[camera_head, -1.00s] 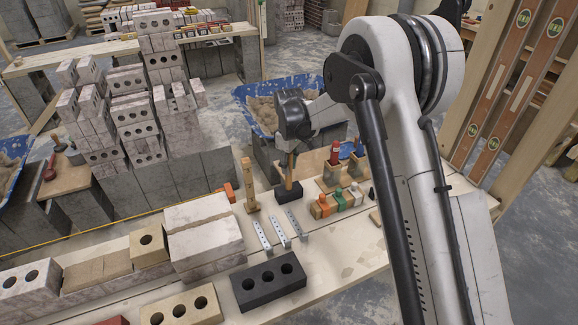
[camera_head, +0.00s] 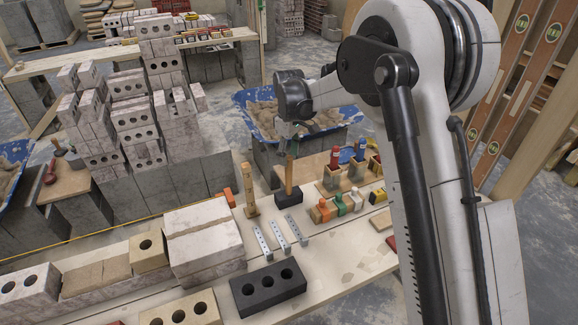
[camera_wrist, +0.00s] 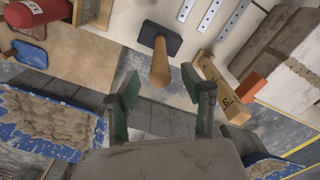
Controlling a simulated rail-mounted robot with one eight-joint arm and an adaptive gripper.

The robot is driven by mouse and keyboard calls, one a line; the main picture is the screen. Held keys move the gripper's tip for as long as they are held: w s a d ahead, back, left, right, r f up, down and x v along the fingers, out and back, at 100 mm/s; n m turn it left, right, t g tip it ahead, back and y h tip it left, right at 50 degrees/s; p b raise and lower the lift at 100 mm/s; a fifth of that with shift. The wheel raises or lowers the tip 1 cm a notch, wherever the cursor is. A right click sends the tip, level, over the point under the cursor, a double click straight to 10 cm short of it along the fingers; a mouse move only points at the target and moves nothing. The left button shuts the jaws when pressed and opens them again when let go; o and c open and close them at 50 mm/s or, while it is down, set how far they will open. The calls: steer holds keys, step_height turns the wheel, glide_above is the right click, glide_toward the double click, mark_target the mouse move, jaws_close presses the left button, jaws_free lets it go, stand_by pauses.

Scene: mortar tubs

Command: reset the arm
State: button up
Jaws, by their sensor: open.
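My gripper (camera_wrist: 160,78) is open in the wrist view, with its two green-padded fingers apart and nothing held. A mallet with a black head (camera_wrist: 160,37) and a wooden handle stands upright on the bench, its handle pointing toward the wrist camera. In the head view my gripper (camera_head: 287,130) hangs above and behind the mallet (camera_head: 289,193), clear of its handle, in front of a blue mortar tub (camera_head: 243,97). Its fingers are small and hard to make out there.
A wooden block (camera_head: 250,190) stands left of the mallet, and perforated metal strips (camera_head: 278,235) lie in front. Coloured items (camera_head: 338,206) and bottles in a holder (camera_head: 345,178) sit to the right. Brick stacks (camera_head: 160,110) rise at left; spirit levels (camera_head: 510,85) lean at right.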

step_height(320, 180, up, 5)
steer(key=shift+r, duration=0.1)
steer(key=s+d+r+m+t, duration=0.3)
steer(key=s+d+r+m, duration=0.2)
steer(key=s+d+r, duration=1)
steer(key=s+d+f+m+t, duration=0.2)
steer(key=s+d+m, duration=0.1)
steer(key=s, duration=0.8)
steer(key=s+d+f+m+t, duration=0.2)
steer(key=s+d+m, duration=0.1)
steer(key=s, duration=0.9)
steer(key=shift+s+d+f+m, duration=0.25)
steer(key=shift+s+d+m, duration=0.05)
steer(key=shift+m, duration=0.1)
